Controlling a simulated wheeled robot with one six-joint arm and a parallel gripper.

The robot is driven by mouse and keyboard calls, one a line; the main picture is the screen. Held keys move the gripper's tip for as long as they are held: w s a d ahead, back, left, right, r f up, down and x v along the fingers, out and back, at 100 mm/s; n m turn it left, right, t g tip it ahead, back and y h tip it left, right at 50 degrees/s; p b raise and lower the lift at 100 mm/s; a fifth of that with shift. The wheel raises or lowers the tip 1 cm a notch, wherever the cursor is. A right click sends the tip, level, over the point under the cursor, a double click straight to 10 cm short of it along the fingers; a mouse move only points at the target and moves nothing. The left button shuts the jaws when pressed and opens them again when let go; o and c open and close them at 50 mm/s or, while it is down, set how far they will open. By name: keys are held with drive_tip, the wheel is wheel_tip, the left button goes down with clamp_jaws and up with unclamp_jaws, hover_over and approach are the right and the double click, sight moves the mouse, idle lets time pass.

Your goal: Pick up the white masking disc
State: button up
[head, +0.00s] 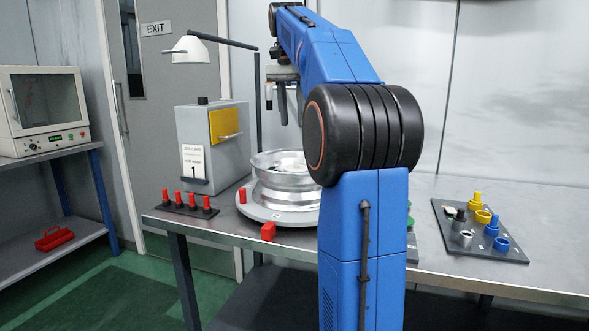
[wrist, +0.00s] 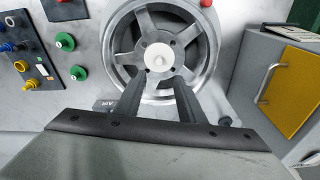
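The white masking disc (wrist: 159,57) lies at the hub centre of a silver spoked wheel (wrist: 207,45) in the wrist view. In the head view the wheel (head: 275,188) rests on a round grey base (head: 260,215) on the bench; the disc cannot be made out clearly there. My gripper (wrist: 156,84) is open and empty, its two dark fingers apart and pointing toward the hub. In the head view my gripper (head: 284,105) hangs above the wheel, clear of it, partly hidden by my blue arm.
Red plugs (head: 188,205) stand on a dark strip at left. A dark board (head: 480,230) with coloured parts lies at right. My arm hides the bench between.

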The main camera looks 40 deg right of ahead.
sight(296, 165)
drive_tip(key=f, duration=0.4)
drive_tip(key=d+f, duration=0.1)
drive_tip(key=f, duration=0.7)
drive_tip(key=shift+w+d+f, duration=0.15)
drive_tip(key=shift+d+f, duration=0.1)
clamp_jaws()
